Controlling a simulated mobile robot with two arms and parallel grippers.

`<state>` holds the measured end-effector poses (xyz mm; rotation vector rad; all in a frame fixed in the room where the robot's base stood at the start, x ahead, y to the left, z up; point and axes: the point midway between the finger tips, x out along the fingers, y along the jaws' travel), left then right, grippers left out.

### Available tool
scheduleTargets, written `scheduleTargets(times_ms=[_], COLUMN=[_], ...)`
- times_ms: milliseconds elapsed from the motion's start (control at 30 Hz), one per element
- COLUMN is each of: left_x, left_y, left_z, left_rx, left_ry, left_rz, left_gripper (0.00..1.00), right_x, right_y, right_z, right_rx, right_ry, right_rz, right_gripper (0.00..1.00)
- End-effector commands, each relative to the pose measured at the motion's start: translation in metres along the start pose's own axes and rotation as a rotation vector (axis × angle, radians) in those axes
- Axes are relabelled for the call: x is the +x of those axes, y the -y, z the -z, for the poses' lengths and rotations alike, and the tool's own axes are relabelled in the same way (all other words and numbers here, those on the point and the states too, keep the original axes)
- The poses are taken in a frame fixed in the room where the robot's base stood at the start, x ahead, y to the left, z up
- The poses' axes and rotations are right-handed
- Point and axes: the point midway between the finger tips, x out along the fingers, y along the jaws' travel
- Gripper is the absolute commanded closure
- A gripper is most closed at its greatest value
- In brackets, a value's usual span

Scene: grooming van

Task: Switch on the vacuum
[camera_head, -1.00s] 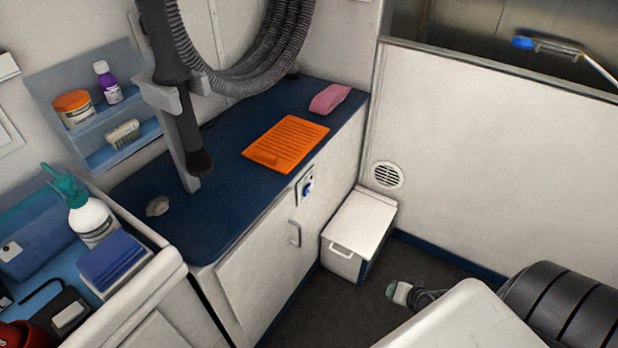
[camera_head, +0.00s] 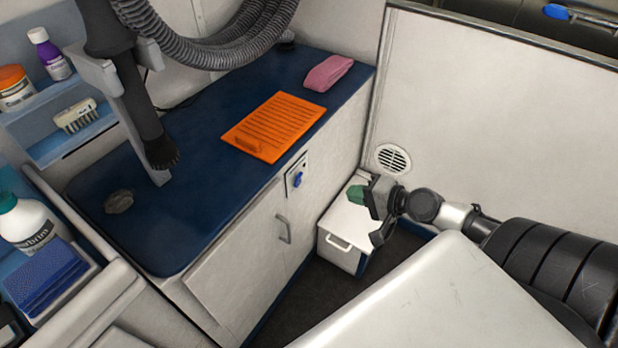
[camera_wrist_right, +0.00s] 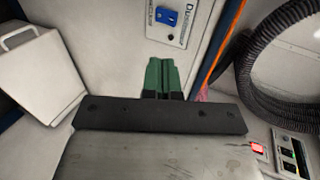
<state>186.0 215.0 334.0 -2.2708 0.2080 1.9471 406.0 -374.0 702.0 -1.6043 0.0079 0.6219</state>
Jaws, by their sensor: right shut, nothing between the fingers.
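The vacuum's grey hose (camera_head: 215,45) and dark nozzle (camera_head: 140,105) hang on a wall holder above the blue counter. A white panel with a blue switch (camera_head: 298,180) is on the cabinet front, below the counter edge. In the right wrist view the panel's blue switch (camera_wrist_right: 167,17) shows at the top, ahead of the fingertips. Whether it is on or off I cannot tell. My right gripper (camera_head: 357,195), with green fingertips, is shut and empty, to the right of the switch and apart from it. It also shows in the right wrist view (camera_wrist_right: 162,72). My left gripper is out of view.
An orange sheet (camera_head: 274,126) and a pink cloth (camera_head: 328,72) lie on the blue counter (camera_head: 190,220). A cabinet handle (camera_head: 284,229) sticks out below the switch. A white box (camera_head: 345,228) stands on the floor beneath my right gripper. Shelves with bottles are at the left.

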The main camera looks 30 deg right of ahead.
Motion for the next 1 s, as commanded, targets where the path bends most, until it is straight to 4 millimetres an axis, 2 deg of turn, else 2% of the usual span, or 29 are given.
scheduleTargets(times_ms=[267, 500, 733, 1000], left_x=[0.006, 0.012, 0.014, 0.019], left_y=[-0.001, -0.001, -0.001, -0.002], left_z=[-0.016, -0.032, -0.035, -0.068], left_rx=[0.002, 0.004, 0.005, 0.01], left_ry=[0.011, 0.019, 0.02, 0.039], left_rz=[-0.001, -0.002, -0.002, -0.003], left_gripper=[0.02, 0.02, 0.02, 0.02], right_x=[0.025, 0.062, 0.103, 0.126], right_y=[0.003, 0.002, 0.001, 0.019], right_z=[0.001, 0.001, 0.0, 0.0], right_rx=[-0.001, 0.0, 0.001, -0.001], right_ry=[-0.001, -0.002, -0.001, -0.001], right_rz=[0.003, 0.004, 0.003, 0.002], right_gripper=[1.0, 1.0, 1.0, 1.0])
